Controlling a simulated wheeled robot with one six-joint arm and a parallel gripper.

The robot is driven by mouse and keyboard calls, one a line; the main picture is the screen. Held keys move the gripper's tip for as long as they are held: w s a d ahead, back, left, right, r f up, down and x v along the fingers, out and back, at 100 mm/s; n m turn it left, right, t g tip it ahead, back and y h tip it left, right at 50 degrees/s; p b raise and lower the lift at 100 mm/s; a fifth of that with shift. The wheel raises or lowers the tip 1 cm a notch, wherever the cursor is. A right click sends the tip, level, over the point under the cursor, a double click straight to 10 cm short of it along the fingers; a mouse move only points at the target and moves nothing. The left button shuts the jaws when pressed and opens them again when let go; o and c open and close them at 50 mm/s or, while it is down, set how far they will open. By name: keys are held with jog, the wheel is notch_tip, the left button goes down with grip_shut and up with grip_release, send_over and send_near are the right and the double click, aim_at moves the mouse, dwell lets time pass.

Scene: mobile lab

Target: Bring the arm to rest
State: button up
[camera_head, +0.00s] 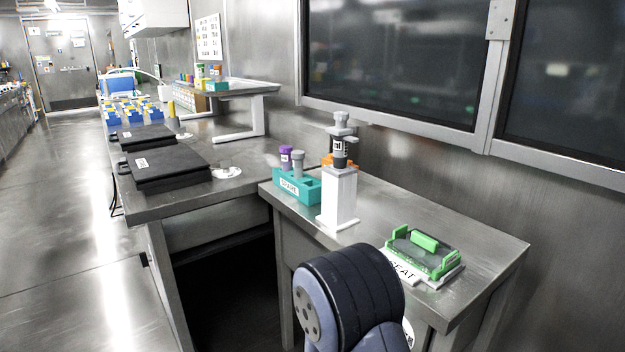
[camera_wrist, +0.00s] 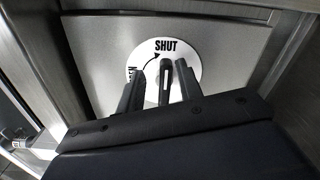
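In the wrist view, my gripper (camera_wrist: 159,88) is in front of a round white dial plate (camera_wrist: 197,55) on a grey metal panel. The plate reads SHUT at the top and has a curved arrow; a second word at its left is partly hidden by a finger. The two dark fingers stand apart. A narrow dark bar (camera_wrist: 165,75) shows between them, pointing up toward SHUT, with a gap on its left; whether it touches a finger I cannot tell. In the head view my arm is at the bottom centre, and my gripper is hidden.
A bench (camera_head: 480,252) carries a green-handled device (camera_head: 424,250), a white stand (camera_head: 340,197) with a dark-bodied item, and a teal rack (camera_head: 297,188) with capped tubes. Black flat cases (camera_head: 168,168) lie on the farther bench. Open floor (camera_head: 70,260) is at the left.

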jog(key=shift+r+n+p, duration=0.1)
jog(key=shift+n+p, duration=0.5)
jog(key=shift+p, duration=0.05)
